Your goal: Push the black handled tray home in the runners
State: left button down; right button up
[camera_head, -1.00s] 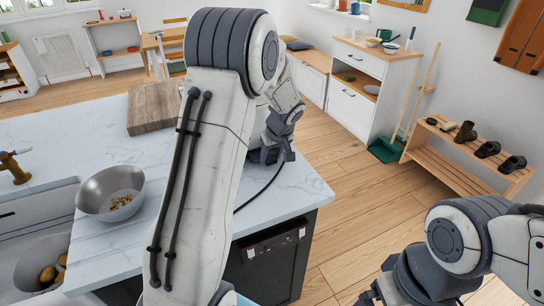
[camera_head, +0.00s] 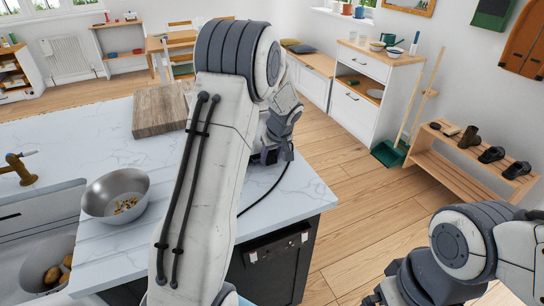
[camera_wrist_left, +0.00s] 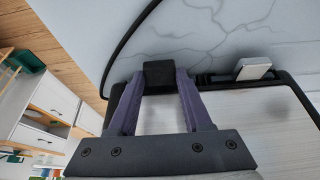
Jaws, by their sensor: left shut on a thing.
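My left gripper (camera_wrist_left: 158,100) is shut on the black handle (camera_wrist_left: 158,73) of the tray. The tray has a dark rim (camera_wrist_left: 298,98) and a pale, wood-grained surface (camera_wrist_left: 245,110) in the left wrist view. Grey-white marble lies just beyond the handle there. In the head view my left gripper (camera_head: 268,156) is at the far right part of the counter, mostly hidden behind my left arm. The tray and the runners cannot be made out in the head view. My right arm is at the lower right, its gripper out of view.
The marble counter (camera_head: 85,140) holds a wooden block (camera_head: 158,110) and a metal bowl (camera_head: 116,196). A black cable (camera_head: 268,192) lies near the right edge. A dark appliance front (camera_head: 278,262) is below. Open wooden floor (camera_head: 350,180) lies to the right, before a shoe rack (camera_head: 455,165).

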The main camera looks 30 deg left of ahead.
pick_arm(q)
jog(key=shift+w+a, duration=0.35)
jog(key=shift+a, duration=0.1)
jog(key=shift+c, duration=1.3)
grip_release()
jog(key=b+v, duration=0.1)
jog(key=v, duration=0.9)
jog(key=shift+r, duration=0.25)
